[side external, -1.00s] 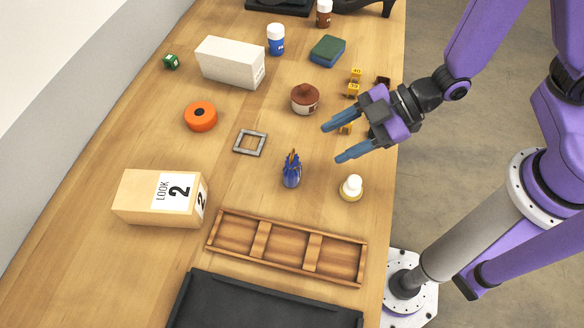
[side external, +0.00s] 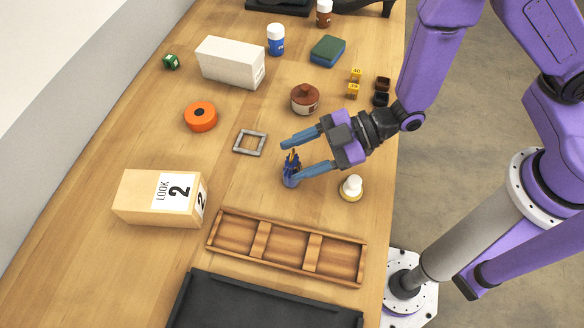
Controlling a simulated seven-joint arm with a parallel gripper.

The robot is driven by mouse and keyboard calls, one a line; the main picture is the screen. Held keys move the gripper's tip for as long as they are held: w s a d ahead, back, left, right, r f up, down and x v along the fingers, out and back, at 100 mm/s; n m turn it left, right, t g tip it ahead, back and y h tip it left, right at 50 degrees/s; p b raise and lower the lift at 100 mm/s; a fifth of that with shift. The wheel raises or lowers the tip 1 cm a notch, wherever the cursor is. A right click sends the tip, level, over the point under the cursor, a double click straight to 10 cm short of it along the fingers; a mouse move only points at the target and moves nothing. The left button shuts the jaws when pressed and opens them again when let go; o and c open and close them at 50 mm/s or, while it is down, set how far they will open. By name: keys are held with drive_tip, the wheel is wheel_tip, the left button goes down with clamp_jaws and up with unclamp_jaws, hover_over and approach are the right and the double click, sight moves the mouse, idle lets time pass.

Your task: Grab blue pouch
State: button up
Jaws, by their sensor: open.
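The blue pouch (side external: 290,179) stands upright on the wooden table, with something orange and dark sticking out of its top. My gripper (side external: 292,157) is open, with its two blue fingers pointing left at the pouch. One finger passes beyond the pouch's top and the other is at its right side, partly overlapping it in the picture. I cannot tell whether a finger touches the pouch. Nothing is held between the fingers.
A white-topped bottle (side external: 351,187) stands close to the right of the pouch. A wooden tray with compartments (side external: 213,243) lies in front. A grey square frame (side external: 239,150) lies to the left, and a brown lidded pot (side external: 304,99) stands behind.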

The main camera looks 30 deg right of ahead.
sight(297, 162)
drive_tip(key=shift+w+a+f, duration=0.15)
drive_tip(key=shift+a, duration=0.25)
drive_tip(key=c, duration=0.9)
drive_tip(key=shift+c, duration=0.2)
drive_tip(key=shift+r, duration=5.05)
